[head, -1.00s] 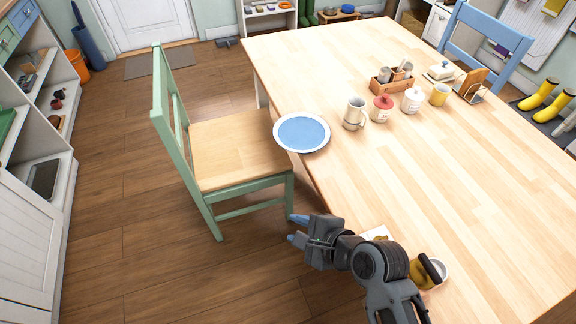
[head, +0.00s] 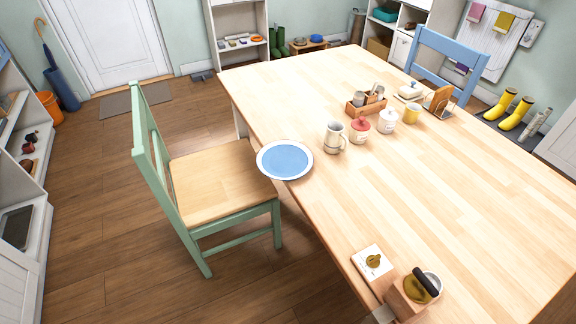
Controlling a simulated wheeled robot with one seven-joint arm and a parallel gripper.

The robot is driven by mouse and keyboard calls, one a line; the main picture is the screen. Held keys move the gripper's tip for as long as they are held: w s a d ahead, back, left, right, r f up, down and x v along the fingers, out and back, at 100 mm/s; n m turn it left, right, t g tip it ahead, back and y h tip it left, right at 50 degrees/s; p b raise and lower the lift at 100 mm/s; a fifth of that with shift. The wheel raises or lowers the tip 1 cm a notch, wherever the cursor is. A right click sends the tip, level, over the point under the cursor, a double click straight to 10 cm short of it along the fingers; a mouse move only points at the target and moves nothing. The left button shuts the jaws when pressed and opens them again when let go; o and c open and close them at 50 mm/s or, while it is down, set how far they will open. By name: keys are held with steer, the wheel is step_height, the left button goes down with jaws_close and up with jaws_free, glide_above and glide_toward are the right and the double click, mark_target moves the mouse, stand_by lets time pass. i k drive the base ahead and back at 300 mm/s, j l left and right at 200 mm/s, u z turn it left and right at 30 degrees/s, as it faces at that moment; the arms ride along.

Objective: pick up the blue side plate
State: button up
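The blue side plate (head: 285,160) has a blue centre and a white rim. It lies at the left edge of the wooden table (head: 440,190), and its rim appears to reach over that edge beside the green chair. The plate is empty. My gripper is not in the head view now.
A grey mug (head: 335,138), a red-lidded jar (head: 359,131) and a white jar (head: 387,121) stand right of the plate. The green chair (head: 215,185) stands close to the table's left edge.

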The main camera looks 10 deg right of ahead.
mark_target(283, 160)
steer(key=j, duration=1.3)
steer(key=i+j, duration=0.3)
steer(key=j, duration=0.15)
steer(key=i+j+z, duration=0.1)
steer(key=i+j, duration=0.25)
steer(key=j, duration=0.1)
